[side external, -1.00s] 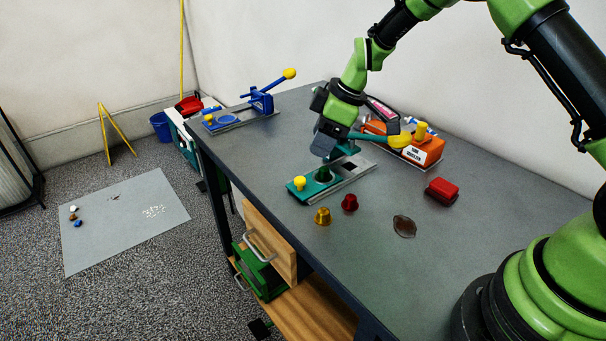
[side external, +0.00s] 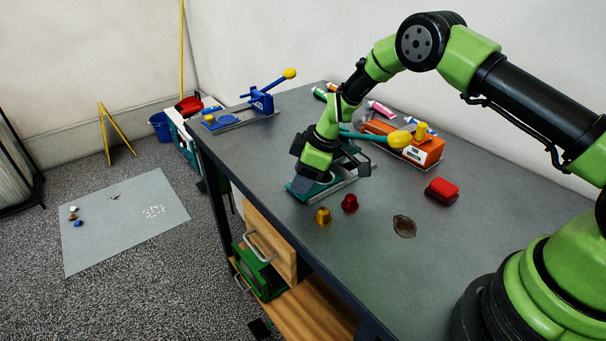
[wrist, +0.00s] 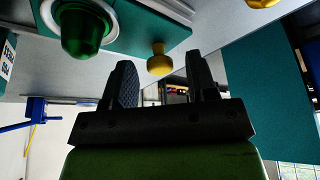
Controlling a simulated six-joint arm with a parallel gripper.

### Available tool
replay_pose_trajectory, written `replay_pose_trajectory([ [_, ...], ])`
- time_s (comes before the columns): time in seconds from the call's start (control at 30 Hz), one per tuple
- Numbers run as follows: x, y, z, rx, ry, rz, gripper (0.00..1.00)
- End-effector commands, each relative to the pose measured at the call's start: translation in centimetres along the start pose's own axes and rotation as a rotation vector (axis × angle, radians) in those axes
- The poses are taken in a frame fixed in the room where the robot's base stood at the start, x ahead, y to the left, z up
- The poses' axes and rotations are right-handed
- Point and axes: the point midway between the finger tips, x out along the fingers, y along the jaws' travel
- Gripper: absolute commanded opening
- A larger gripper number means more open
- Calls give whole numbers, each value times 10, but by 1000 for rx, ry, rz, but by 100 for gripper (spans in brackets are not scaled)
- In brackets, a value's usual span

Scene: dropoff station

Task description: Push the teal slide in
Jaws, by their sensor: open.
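The teal slide (side external: 297,188) sits on a grey base plate on the table in the side view, mostly covered by my arm. In the wrist view the teal slide (wrist: 140,25) carries a dark green capsule (wrist: 82,32) in a white ring and a yellow knob (wrist: 160,62) near its edge. My gripper (wrist: 161,75) is open and empty, with the knob showing between and just beyond its two fingers. I cannot tell whether a finger touches it. In the side view my gripper (side external: 312,172) is low over the slide's outer end, its fingertips hidden.
The yellow-ended teal lever (side external: 399,138) and an orange box (side external: 425,148) stand behind. A gold capsule (side external: 323,217) and red capsule (side external: 349,203) are close in front. A blue press (side external: 258,102) stands far left.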

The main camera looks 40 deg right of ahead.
Motion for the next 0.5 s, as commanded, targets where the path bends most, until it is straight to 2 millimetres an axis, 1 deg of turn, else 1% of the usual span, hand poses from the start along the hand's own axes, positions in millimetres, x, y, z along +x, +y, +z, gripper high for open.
replay_pose_trajectory([
  [0.03, 0, 0, 0, 0, 0, 0, 53],
  [0.07, 0, 0, 0, 0, 0, 0, 48],
  [0.1, 0, 0, 0, 0, 0, 0, 39],
  [0.17, 0, 0, 0, 0, 0, 0, 25],
  [0.2, 0, 0, 0, 0, 0, 0, 16],
  [0.27, 0, 0, 0, 0, 0, 0, 2],
  [0.3, 0, 0, 0, 0, 0, 0, 0],
  [0.4, -1, 1, 1, 1, 0, 0, 0],
  [0.5, -4, 10, 9, 4, 0, 0, 0],
])
